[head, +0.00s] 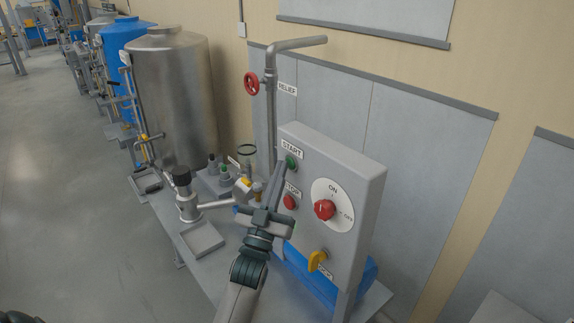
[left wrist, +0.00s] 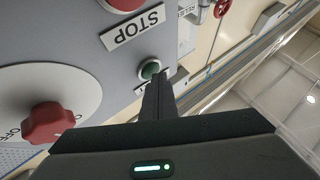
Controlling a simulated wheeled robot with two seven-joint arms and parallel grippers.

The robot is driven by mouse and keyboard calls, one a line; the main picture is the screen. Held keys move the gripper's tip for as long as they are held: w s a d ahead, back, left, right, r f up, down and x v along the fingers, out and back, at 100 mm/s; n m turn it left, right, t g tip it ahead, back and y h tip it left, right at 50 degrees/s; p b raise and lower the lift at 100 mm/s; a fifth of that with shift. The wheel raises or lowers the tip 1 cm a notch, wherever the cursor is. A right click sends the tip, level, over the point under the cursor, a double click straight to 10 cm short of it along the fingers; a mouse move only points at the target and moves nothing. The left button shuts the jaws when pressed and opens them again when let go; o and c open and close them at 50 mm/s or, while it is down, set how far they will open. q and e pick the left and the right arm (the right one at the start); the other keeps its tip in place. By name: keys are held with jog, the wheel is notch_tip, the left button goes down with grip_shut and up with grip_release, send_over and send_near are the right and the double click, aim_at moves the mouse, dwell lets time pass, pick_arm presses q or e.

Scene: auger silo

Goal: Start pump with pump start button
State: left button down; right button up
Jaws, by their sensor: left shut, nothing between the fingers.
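The green start button (head: 291,162) is on the upper left of the grey control box (head: 345,168), under a START label. It also shows in the left wrist view (left wrist: 150,69), partly behind my fingertips. My left gripper (head: 286,172) is shut and empty, its fingers pointing up at the button. The tips overlap the button's edge in the left wrist view (left wrist: 157,80); I cannot tell whether they touch it. The red stop button (head: 290,202) sits below, beside the fingers. My right gripper is not in view.
A red rotary ON/OFF knob (head: 324,209) and a yellow handle (head: 317,261) are on the same panel. A pipe with a red relief valve wheel (head: 251,84) rises behind the box. A steel tank (head: 176,95) stands at the left.

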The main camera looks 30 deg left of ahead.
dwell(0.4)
pick_arm(q)
jog(key=shift+s+a, duration=0.3)
jog(key=shift+s, duration=0.5)
jog(key=shift+p, duration=0.3)
jog(key=shift+s+a+p, duration=0.2)
jog(key=shift+s+a, duration=0.15)
jog(key=shift+s, duration=0.45)
jog(key=shift+s+a+p, duration=0.15)
jog(key=shift+s+a, duration=0.15)
jog(key=shift+s, duration=0.45)
jog(key=shift+s+a+p, duration=0.2)
jog(key=shift+s+a, duration=0.15)
jog(key=shift+s, duration=0.45)
jog(key=shift+f, duration=0.15)
